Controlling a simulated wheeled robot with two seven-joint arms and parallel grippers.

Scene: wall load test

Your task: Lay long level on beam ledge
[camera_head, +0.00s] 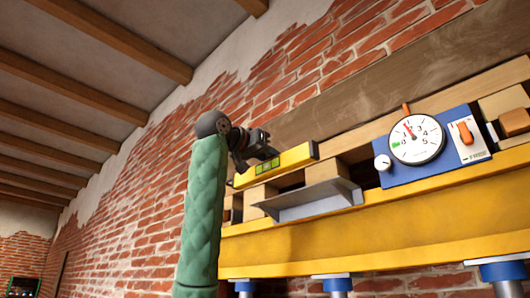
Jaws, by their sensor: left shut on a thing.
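The long level (296,158) is a yellow bar with a green vial, in the middle of the head view. My left gripper (264,157) is shut on it near its left part, and the fingers hide some of it. The level slants up to the right, in front of wooden blocks (261,194). Below it a grey metal ledge (318,194) juts out above the yellow beam (370,234). I cannot tell whether the level touches the blocks behind it. My right gripper is not in view.
A blue panel with a round dial gauge (416,137) and an orange switch (465,133) stands to the right of the ledge. Blue-topped posts (337,284) stand under the beam. A brick wall (130,215) is behind.

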